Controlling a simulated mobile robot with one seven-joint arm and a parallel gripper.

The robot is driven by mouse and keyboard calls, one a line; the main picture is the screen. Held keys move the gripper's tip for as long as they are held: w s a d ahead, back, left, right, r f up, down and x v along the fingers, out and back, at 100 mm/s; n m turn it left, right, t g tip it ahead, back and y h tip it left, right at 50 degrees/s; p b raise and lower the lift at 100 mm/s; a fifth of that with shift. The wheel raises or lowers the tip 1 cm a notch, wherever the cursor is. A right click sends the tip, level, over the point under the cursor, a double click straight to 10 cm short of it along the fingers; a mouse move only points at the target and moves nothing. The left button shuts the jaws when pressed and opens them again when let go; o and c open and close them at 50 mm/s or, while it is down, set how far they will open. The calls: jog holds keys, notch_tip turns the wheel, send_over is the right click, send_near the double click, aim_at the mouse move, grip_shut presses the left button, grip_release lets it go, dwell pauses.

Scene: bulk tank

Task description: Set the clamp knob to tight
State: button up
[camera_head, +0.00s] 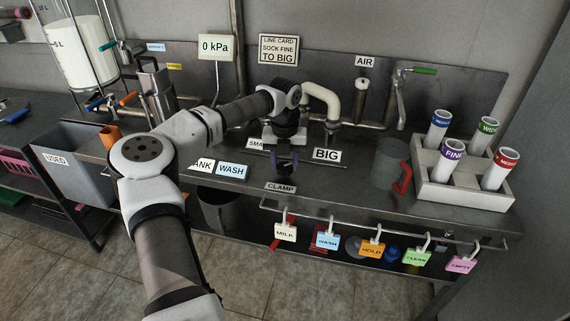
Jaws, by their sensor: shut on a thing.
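My arm reaches over the steel bench (410,200) from the left. My gripper (286,162) points down behind the CLAMP label (281,187) at the bench's front. It is shut on the clamp knob, a small dark piece at its tips that is mostly hidden by the fingers. I cannot tell the knob's setting from this view. A BIG sign (327,155) stands just right of the gripper, and a partly covered sign reading SMA (256,144) is to its left.
A white pipe bend (322,97) rises just behind the gripper. A rack (465,187) with several labelled tubes stands at the right, near a grey jug (390,157) with a red handle. A front rail (350,217) carries several hanging tags.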

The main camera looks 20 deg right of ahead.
aim_at(284, 165)
jog(key=n+b, duration=0.1)
jog(key=n, duration=0.2)
jog(key=shift+a+n, duration=0.1)
jog(key=shift+n, duration=0.2)
jog(key=shift+n+b, duration=0.35)
jog(key=shift+n, duration=1.55)
jog(key=o, duration=1)
notch_tip(284, 165, up, 14)
jog(key=shift+f+b, duration=0.1)
jog(key=shift+b, duration=0.5)
